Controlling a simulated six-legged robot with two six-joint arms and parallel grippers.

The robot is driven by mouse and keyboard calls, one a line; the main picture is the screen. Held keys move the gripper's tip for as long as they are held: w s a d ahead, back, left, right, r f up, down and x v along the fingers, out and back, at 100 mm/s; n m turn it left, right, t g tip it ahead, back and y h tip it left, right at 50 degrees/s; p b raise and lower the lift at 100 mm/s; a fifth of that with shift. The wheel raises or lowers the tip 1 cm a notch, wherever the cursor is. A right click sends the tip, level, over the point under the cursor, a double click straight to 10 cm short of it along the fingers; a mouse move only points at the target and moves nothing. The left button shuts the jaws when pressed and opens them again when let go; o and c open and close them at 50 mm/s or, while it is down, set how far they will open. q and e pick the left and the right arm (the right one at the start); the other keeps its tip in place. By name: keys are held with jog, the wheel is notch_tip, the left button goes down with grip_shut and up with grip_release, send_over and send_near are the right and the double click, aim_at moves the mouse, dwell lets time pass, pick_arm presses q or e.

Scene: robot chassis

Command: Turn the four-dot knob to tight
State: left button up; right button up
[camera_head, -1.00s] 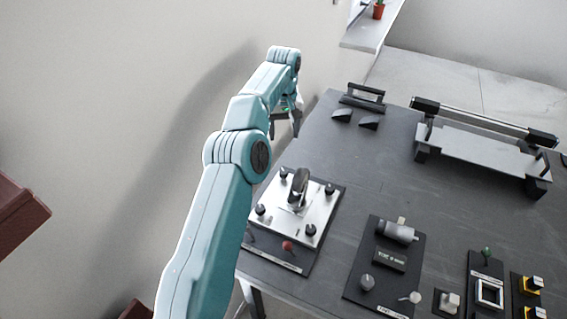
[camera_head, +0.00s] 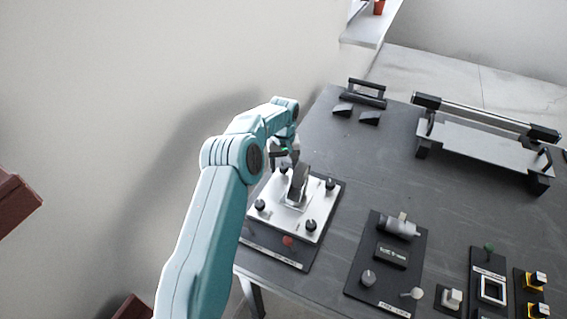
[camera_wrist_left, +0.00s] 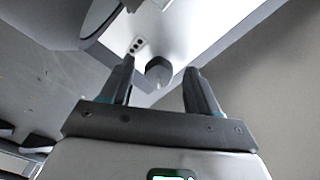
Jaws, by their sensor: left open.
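A white plate (camera_head: 283,216) on a dark panel carries a black knob near each corner and a grey handle (camera_head: 299,184) in the middle. My left gripper (camera_head: 285,157) is just above the plate's far knob (camera_head: 284,171). In the left wrist view a dark round knob (camera_wrist_left: 158,72) shows between the two spread fingertips of my left gripper (camera_wrist_left: 159,68), with a small group of dark dots (camera_wrist_left: 137,45) on the plate beside it. The fingers are open, and I see no clear contact with the knob. My right gripper is out of view.
The handle stands up close to the gripper. A dark panel with a grey cylinder (camera_head: 398,227) and a small display lies to the right. A long raised metal fixture (camera_head: 487,148) stands at the back right. The table (camera_head: 375,160) between is clear.

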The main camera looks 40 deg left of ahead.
pick_arm(q)
jog(key=c, duration=1)
jog(key=shift+f+m+b, duration=0.1)
jog(key=shift+m+b, duration=0.3)
jog(key=shift+m, duration=0.2)
jog(key=shift+c, duration=0.2)
jog(key=shift+m, duration=1)
jog(key=o, duration=1)
jog(key=shift+r, duration=0.2)
jog(key=shift+o, duration=0.2)
